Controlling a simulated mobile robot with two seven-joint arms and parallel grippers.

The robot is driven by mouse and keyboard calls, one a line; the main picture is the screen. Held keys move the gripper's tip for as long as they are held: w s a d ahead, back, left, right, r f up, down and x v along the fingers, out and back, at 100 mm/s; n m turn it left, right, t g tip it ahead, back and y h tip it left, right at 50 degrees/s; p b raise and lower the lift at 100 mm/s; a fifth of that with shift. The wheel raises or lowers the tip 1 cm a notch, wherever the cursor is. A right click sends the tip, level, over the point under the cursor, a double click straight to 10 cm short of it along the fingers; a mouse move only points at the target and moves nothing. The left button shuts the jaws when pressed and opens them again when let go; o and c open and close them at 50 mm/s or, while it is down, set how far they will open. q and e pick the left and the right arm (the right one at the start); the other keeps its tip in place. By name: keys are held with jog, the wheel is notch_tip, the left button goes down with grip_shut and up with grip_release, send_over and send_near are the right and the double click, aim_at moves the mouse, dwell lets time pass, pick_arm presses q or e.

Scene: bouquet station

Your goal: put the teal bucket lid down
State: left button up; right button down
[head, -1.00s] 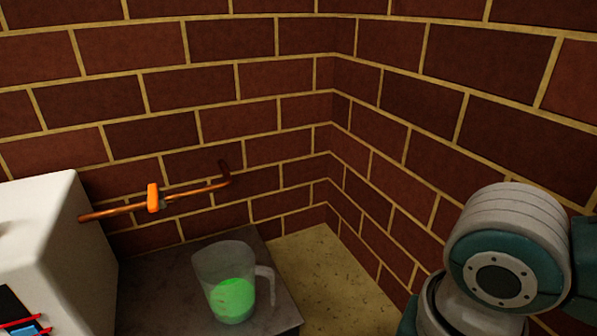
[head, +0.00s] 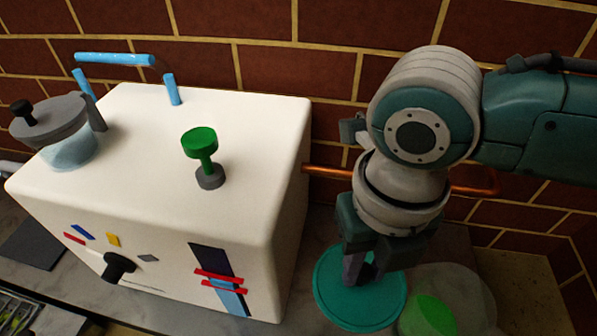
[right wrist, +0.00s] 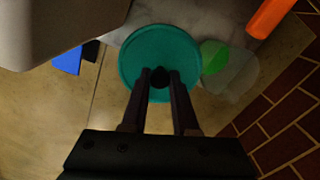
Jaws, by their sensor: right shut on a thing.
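The teal bucket lid (head: 335,297) is a flat round disc at the lower right of the machine in the head view. My right gripper (head: 360,272) points down over it. In the right wrist view the jaws (right wrist: 160,80) are shut on the dark knob (right wrist: 160,75) at the middle of the lid (right wrist: 150,48). The lid looks roughly level; I cannot tell whether it touches anything below. The bucket is not clearly seen. My left gripper is not in view.
A clear jug (head: 470,290) with green contents stands close to the lid's right side. A white machine (head: 265,190) with a green knob (head: 199,142) on top stands left of it. An orange-brown pipe (head: 330,172) runs along the brick wall behind.

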jog(key=f+b, duration=0.6)
jog(key=f, duration=0.1)
jog(key=f+b, duration=0.6)
jog(key=f, duration=0.2)
jog(key=shift+s+a+f, duration=0.1)
jog(key=shift+a+f, duration=0.1)
notch_tip(320, 180, down, 5)
jog(key=b, duration=0.4)
jog(key=shift+r, duration=0.15)
jog(key=c, duration=0.7)
grip_release()
